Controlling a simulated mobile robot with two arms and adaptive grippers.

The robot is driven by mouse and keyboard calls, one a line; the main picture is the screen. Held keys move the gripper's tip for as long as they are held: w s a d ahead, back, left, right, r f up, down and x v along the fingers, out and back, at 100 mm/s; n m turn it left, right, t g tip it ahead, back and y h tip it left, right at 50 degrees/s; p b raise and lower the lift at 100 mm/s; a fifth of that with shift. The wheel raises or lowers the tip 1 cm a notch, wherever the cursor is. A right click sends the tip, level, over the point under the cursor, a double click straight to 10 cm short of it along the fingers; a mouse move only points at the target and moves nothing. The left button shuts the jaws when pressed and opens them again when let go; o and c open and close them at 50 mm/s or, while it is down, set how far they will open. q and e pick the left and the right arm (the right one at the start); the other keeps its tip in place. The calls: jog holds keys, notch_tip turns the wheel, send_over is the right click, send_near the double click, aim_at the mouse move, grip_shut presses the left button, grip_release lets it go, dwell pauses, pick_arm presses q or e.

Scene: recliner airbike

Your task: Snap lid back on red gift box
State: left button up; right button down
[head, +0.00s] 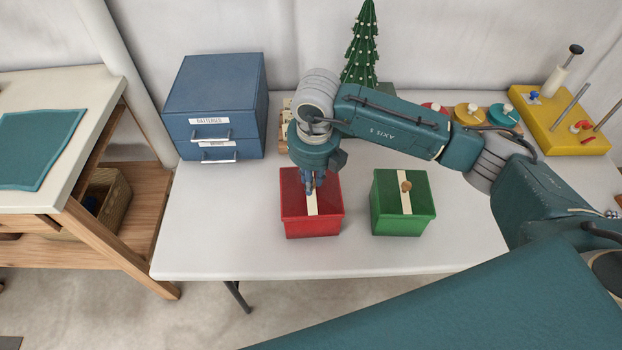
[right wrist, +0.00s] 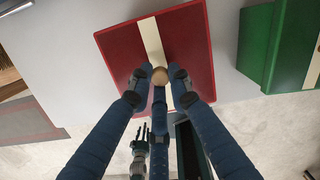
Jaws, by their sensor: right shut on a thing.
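The red gift box (head: 312,226) stands on the white table, with a red lid (head: 327,183) at its top that has a cream stripe and a round wooden knob. My right gripper (head: 309,186) is over the lid from above. In the right wrist view the right gripper (right wrist: 160,78) is shut on the lid's knob (right wrist: 159,75), and the red lid (right wrist: 188,45) lies around it. The lid looks level with the box top, but I cannot tell whether it is fully seated.
A green gift box (head: 402,218) with its own knobbed lid stands to the right. A blue drawer cabinet (head: 214,105), a small green tree (head: 362,50) and a yellow peg board (head: 560,122) stand farther back. The table front is clear.

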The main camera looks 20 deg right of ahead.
jog(key=shift+f+b, duration=0.2)
jog(key=shift+b, duration=0.85)
dwell(1.7)
dwell(0.3)
jog(key=c, duration=1)
grip_release()
jog(key=shift+c, duration=0.2)
jog(key=shift+r, duration=0.1)
jog(key=shift+r+p, duration=1.85)
jog(key=shift+r, duration=1.6)
grip_shut()
